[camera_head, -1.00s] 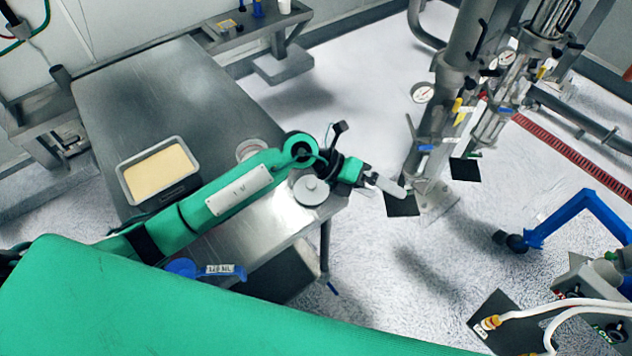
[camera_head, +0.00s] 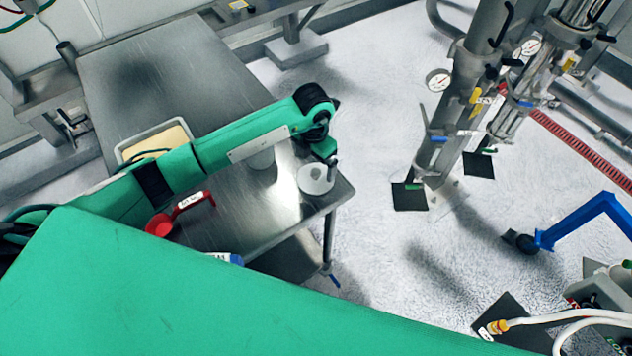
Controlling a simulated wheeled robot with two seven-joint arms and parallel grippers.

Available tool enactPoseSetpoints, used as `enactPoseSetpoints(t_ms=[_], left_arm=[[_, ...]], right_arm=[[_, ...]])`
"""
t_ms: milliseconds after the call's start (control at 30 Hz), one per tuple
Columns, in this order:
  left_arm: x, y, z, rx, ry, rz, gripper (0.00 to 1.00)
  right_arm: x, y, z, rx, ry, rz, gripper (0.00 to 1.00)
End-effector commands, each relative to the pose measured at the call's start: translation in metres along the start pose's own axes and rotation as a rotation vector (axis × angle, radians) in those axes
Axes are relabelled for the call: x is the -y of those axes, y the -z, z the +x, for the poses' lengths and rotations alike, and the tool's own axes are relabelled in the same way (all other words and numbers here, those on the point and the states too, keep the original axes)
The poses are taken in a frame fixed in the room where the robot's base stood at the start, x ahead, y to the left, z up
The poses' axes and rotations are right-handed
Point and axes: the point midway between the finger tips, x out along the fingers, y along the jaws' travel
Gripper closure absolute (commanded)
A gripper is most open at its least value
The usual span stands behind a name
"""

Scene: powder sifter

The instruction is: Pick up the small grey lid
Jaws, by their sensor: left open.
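The small grey lid (camera_head: 314,184) is round and pale, near the right front corner of the steel table (camera_head: 178,68). It seems to sit on a round container, but its upper part is partly covered by my gripper. My left gripper (camera_head: 331,171) points down at the lid's upper right edge. It is open and holds nothing that I can see; whether it touches the lid I cannot tell. My right gripper is not in view.
A tray of pale yellow powder (camera_head: 153,140) is partly behind my left arm. A red scoop (camera_head: 178,216) and part of a blue one (camera_head: 232,258) lie nearer. A pale round container (camera_head: 262,159) stands left of the lid. Steel pipework (camera_head: 455,110) rises on the right.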

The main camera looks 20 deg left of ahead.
Motion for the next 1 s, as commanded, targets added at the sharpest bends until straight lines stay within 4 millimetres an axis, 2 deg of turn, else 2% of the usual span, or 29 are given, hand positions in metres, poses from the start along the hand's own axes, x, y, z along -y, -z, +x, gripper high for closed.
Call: enactPoseSetpoints(t_ms=[33, 267, 533, 633, 833, 1000], left_arm=[[0.001, 0.0, 0.013, 0.0, 0.002, 0.0, 0.01], [0.0, -0.001, 0.027, 0.001, 0.001, 0.0, 0.01], [0.001, -0.001, 0.067, 0.001, 0.003, 0.0, 0.01], [0.0, -0.002, 0.073, 0.002, 0.001, 0.0, 0.01], [0.0, -0.002, 0.071, 0.002, 0.001, 0.001, 0.01], [0.0, -0.002, 0.071, 0.002, 0.001, 0.001, 0.29]], right_arm=[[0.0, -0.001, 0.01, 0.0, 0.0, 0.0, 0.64], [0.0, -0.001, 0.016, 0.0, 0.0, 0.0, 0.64], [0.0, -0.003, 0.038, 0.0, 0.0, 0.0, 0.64], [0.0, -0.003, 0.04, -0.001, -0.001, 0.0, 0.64], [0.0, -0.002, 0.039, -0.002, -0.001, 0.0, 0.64], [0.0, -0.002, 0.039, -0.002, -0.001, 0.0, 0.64]])
